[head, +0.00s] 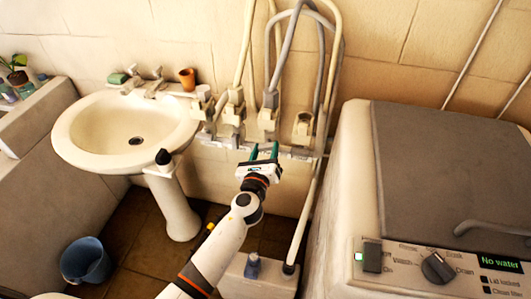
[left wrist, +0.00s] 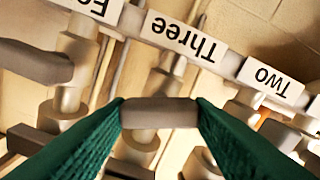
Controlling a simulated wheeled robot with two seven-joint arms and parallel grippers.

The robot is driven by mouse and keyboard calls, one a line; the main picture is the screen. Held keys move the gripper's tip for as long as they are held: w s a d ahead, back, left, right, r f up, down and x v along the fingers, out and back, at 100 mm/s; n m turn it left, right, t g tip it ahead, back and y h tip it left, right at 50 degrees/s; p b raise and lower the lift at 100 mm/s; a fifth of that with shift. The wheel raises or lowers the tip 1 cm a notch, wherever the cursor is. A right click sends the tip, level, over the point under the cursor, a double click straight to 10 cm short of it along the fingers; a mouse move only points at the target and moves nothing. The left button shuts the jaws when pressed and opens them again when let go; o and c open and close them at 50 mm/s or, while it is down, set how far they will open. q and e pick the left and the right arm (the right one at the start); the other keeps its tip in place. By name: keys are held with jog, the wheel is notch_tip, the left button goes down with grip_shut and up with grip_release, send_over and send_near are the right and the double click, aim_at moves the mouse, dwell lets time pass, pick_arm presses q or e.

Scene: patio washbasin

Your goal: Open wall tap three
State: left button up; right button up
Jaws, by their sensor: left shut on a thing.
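Wall tap three (head: 268,118) is on the pipe rail above my left gripper in the head view. Its white label "Three" (left wrist: 185,37) appears upside down in the left wrist view. My left gripper (head: 264,151) has its green fingers on both sides of the tap's grey handle (left wrist: 160,113), touching its ends; it is shut on the handle. The handle lies crosswise between the fingertips (left wrist: 160,105). In the head view the fingers make the handle hard to see. My right gripper is not in view.
Neighbouring taps (head: 302,127) and (head: 236,97) stand close on both sides, with hoses (head: 333,60) rising above. The label "Two" (left wrist: 268,78) is beside tap three's label. A washbasin (head: 125,125) is left; a washing machine (head: 445,180) reading "No water" is right. A blue bucket (head: 85,262) stands on the floor.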

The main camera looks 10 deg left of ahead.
pick_arm(q)
jog(key=n+b, duration=0.1)
jog(key=n, duration=0.2)
jog(key=shift+f+n, duration=0.1)
jog(key=shift+n, duration=0.3)
jog(key=n+b, duration=0.1)
jog(key=n, duration=0.2)
jog(key=shift+n+b, duration=0.3)
jog(key=shift+b, duration=0.05)
jog(key=n+b, duration=0.1)
jog(key=n, duration=0.2)
jog(key=shift+n, duration=1.5)
jog(key=o, duration=1)
jog(key=shift+s, duration=0.1)
jog(key=s+b, duration=0.2)
jog(key=s, duration=1)
